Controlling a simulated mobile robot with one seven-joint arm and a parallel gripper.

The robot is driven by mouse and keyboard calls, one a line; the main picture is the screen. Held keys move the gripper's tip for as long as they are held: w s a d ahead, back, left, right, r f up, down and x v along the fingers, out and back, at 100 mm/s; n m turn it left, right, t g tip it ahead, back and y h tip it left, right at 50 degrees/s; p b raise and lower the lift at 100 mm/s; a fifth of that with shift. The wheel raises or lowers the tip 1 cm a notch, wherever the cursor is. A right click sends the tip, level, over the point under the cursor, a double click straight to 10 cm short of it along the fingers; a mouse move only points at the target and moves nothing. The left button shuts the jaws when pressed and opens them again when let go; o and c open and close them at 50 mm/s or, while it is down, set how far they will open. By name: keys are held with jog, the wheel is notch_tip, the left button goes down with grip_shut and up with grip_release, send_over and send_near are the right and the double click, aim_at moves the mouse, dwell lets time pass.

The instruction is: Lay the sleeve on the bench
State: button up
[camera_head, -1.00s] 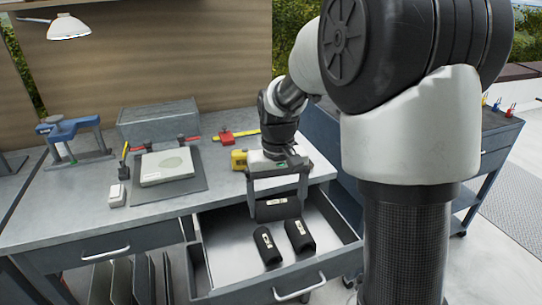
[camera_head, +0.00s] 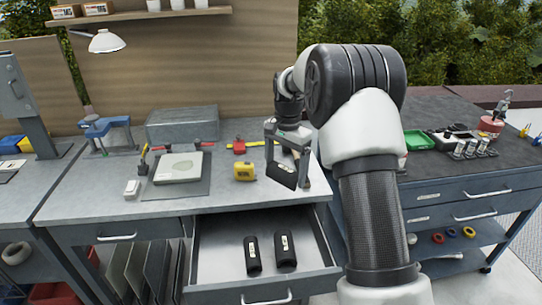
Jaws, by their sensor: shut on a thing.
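My gripper (camera_head: 286,165) is shut on a dark sleeve (camera_head: 281,175) with a pale label. It holds the sleeve tilted, near the right front edge of the grey bench (camera_head: 90,202). I cannot tell whether the sleeve touches the bench top. Two more black sleeves with pale labels, a left one (camera_head: 252,256) and a right one (camera_head: 286,252), lie side by side in the open drawer (camera_head: 215,255) below.
A yellow tape measure (camera_head: 245,172) stands just left of my gripper. A scale-like device (camera_head: 178,168) on a dark mat, a white handheld item (camera_head: 132,189), a grey box (camera_head: 182,123) and a blue tool (camera_head: 103,128) are further left. The front left bench top is clear.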

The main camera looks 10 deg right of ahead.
jog(key=w+r+m+p, duration=0.2)
jog(key=w+m+p, duration=0.3)
jog(key=w+m, duration=0.3)
notch_tip(320, 180, down, 10)
jog(key=shift+w+a+r, duration=0.1)
jog(key=shift+r, duration=0.1)
jog(key=shift+f, duration=0.1)
jog(key=shift+f+b, duration=0.15)
jog(key=shift+b, duration=0.2)
jog(key=o, duration=0.9)
